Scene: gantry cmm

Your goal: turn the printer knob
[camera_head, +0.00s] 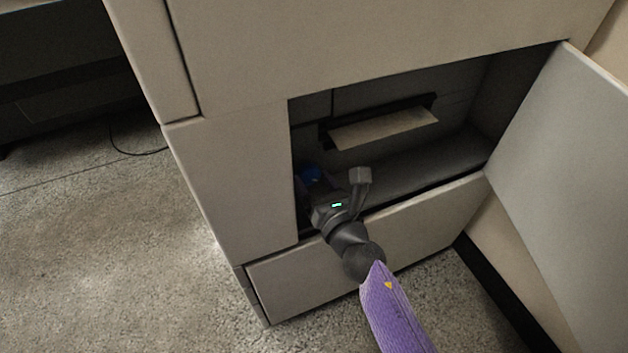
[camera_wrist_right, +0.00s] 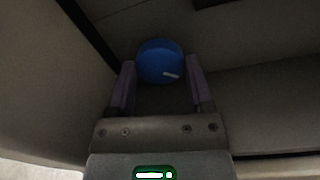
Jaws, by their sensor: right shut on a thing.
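The blue printer knob (camera_wrist_right: 158,60) sits on the back panel inside the cabinet's open compartment, with a short white mark at its lower right. My left gripper is in neither view.
The printer cabinet (camera_head: 230,180) has a paper slot with a sheet (camera_head: 383,128) in the recess, right of the knob. An open door (camera_head: 570,190) stands at the right. The compartment's left wall is close beside my gripper. Carpeted floor (camera_head: 100,240) is clear at left.

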